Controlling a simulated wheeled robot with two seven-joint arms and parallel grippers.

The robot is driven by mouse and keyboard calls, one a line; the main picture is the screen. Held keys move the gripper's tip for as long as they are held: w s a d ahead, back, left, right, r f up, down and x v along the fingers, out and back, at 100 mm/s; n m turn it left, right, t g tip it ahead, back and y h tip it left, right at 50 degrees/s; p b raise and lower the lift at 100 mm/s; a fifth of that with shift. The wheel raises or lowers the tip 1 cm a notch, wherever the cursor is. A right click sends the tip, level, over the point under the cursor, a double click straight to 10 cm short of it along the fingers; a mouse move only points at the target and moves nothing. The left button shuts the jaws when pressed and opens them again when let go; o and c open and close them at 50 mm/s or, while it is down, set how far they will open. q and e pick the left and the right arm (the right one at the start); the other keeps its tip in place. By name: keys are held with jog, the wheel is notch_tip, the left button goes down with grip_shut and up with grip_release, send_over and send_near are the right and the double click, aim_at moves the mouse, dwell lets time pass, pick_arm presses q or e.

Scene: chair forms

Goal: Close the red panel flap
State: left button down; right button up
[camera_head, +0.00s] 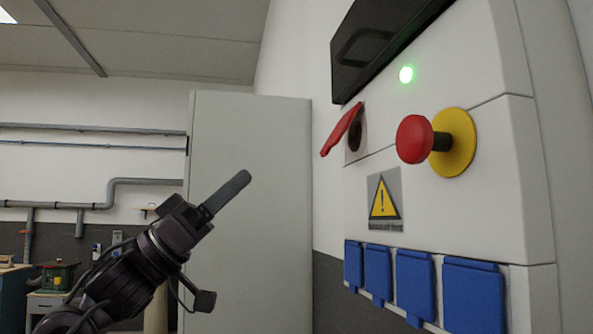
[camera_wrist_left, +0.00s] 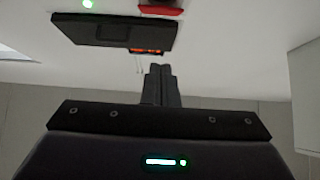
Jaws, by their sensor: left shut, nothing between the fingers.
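The red panel flap (camera_head: 343,129) is on the white control panel. It stands open, tilted out to the left from its hinge side, and a dark round fitting (camera_head: 356,134) shows behind it. My left gripper (camera_head: 244,178) is left of the panel and lower than the flap, with clear space between them. Its fingers are together and empty, pointing up and to the right. The shut fingers also show in the left wrist view (camera_wrist_left: 160,70). A red part (camera_wrist_left: 162,10) is at the top there; I cannot tell whether it is the flap. My right gripper is not in view.
A red mushroom button on a yellow disc (camera_head: 452,143) juts out right of the flap. A black screen (camera_head: 385,40) overhangs above, beside a green light (camera_head: 406,74). Blue socket covers (camera_head: 412,285) line the bottom. A grey cabinet (camera_head: 255,200) stands behind the gripper.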

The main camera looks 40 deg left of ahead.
aim_at(337, 133)
pick_arm(q)
jog(key=w+d+r+p, duration=0.4)
jog(key=w+d+p, duration=0.2)
jog(key=w+p, duration=0.1)
jog(key=shift+w+d+r, duration=0.15)
jog(key=shift+w+d, duration=0.05)
jog(key=shift+w, duration=0.05)
